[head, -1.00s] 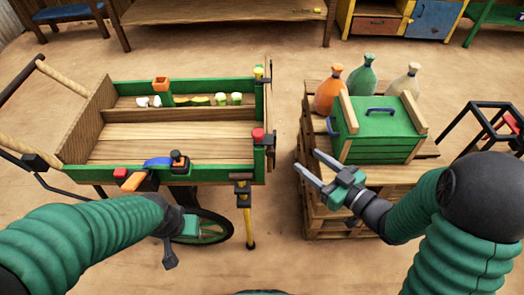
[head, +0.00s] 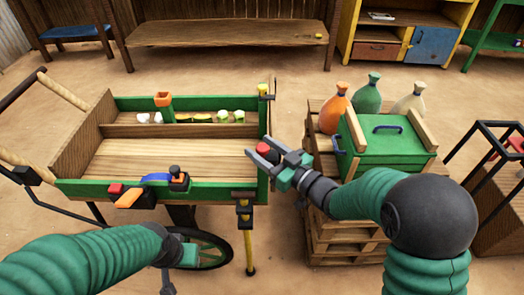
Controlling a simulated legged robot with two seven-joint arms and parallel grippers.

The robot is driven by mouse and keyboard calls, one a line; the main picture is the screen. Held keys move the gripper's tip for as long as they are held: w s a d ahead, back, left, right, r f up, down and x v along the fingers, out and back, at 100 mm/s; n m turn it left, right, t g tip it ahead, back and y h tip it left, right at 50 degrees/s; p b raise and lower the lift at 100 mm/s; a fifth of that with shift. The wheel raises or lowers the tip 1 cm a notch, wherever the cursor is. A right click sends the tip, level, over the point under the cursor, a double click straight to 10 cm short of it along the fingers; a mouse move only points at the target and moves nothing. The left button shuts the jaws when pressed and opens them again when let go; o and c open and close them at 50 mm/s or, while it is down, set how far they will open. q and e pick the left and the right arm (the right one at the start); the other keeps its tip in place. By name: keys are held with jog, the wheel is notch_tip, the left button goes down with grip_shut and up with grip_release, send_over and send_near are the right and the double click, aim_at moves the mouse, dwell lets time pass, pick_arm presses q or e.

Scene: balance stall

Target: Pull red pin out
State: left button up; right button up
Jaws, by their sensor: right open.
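The red pin (head: 263,148) shows as a round red head at the right end of the wooden cart (head: 160,188), by its front right corner. My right gripper (head: 259,147) is open, its two fingers pointing left. In the picture the red head lies between the fingers near their tips; I cannot tell whether they touch it. The pin's shaft is hidden. My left gripper (head: 168,282) is low at the left, in front of the cart's wheel, partly seen, and its jaws cannot be made out.
A green crate (head: 385,150) and several tied sacks (head: 367,94) stand on stacked pallets (head: 345,240) right of the cart. A yellow-and-black leg (head: 248,240) props the cart. A red block (head: 115,188) and orange piece (head: 130,197) sit on its front edge.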

jog(key=shift+w+a, duration=0.1)
jog(key=shift+a, duration=0.05)
jog(key=shift+c, duration=0.9)
grip_shut()
jog(key=shift+r, duration=0.1)
dwell(0.4)
